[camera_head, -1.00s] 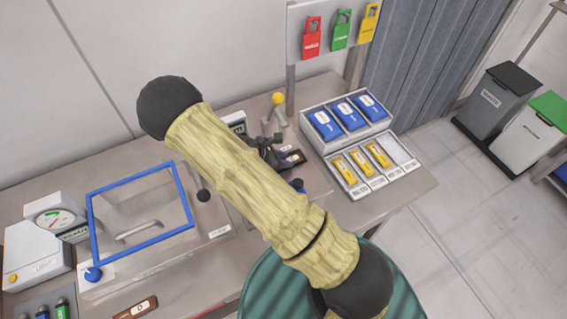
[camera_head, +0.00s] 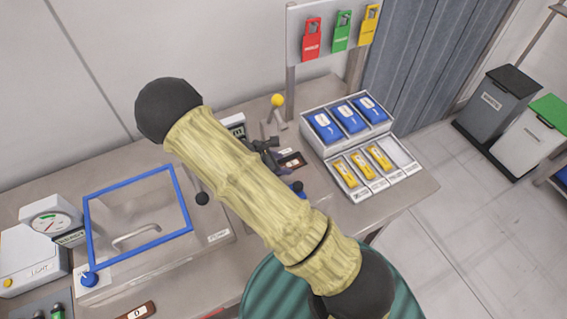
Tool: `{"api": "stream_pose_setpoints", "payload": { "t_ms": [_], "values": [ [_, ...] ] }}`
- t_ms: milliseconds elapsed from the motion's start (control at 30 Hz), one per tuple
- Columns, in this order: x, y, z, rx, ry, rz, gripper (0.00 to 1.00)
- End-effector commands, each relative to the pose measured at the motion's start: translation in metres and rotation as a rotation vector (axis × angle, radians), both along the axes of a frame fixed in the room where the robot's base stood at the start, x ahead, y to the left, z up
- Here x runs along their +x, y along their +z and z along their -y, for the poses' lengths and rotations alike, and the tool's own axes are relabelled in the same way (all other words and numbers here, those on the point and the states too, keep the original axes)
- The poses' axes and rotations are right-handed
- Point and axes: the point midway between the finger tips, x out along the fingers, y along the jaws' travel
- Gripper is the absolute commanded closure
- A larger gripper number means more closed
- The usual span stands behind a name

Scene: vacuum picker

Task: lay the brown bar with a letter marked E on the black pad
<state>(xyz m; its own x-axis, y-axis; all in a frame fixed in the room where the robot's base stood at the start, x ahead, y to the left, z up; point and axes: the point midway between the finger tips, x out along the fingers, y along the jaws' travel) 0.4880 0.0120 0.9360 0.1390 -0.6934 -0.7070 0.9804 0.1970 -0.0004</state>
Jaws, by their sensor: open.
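A dark brown piece with a small white mark (camera_head: 292,160) lies on the bench just right of my gripper. It is too small for me to read a letter or to tell bar from pad. My gripper (camera_head: 268,148) is black and open, low over the bench, and partly hidden behind my own yellow-sleeved arm. I cannot tell whether it touches the piece. Another brown bar (camera_head: 136,312) with a pale label, which looks like a round letter, lies at the bottom edge.
A blue-framed clear lid (camera_head: 138,238) is at left, by a dial gauge (camera_head: 52,224). A yellow-knobbed lever (camera_head: 277,100) stands behind my gripper. A tray of blue packs and yellow bars (camera_head: 344,125) is right of it. The teal stool (camera_head: 262,290) stands in front.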

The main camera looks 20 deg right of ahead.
Motion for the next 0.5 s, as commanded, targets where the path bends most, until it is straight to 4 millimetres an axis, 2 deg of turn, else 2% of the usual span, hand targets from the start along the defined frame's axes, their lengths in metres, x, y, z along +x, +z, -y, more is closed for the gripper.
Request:
{"api": "stream_pose_setpoints", "payload": {
  "t_ms": [500],
  "values": [
    [-0.012, 0.062, -0.062, 0.004, -0.002, 0.003, 0.5]
  ]
}}
